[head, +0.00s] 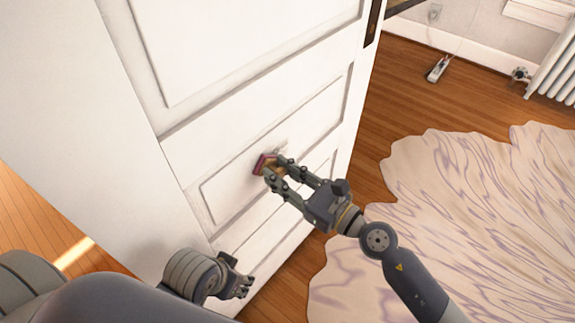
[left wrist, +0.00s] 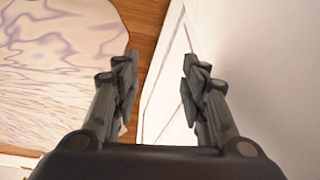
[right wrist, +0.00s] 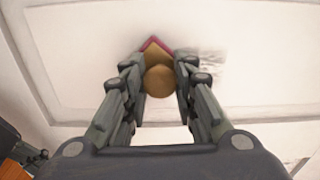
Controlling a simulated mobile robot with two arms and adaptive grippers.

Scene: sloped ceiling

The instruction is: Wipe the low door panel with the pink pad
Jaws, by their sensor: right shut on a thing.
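The white door (head: 245,110) fills the left and middle of the head view. Its low panel (head: 222,196) has a raised moulding frame. My right gripper (head: 274,172) is shut on the tan knob (right wrist: 159,80) of the pink pad (head: 262,163). The pad's face is at the panel, but I cannot tell if it presses on it. In the right wrist view the pad's pink edge (right wrist: 154,42) shows beyond the knob. A grey smudge (right wrist: 208,66) lies on the panel just right of the pad. My left gripper (head: 243,286) is open and empty near the door's bottom; its fingers (left wrist: 158,85) are apart.
A pale, purple-streaked rug (head: 450,220) covers the wooden floor (head: 410,85) on the right. A white radiator (head: 553,78) and a small pale object (head: 438,69) on the floor are at the back right. The floor between door and rug is clear.

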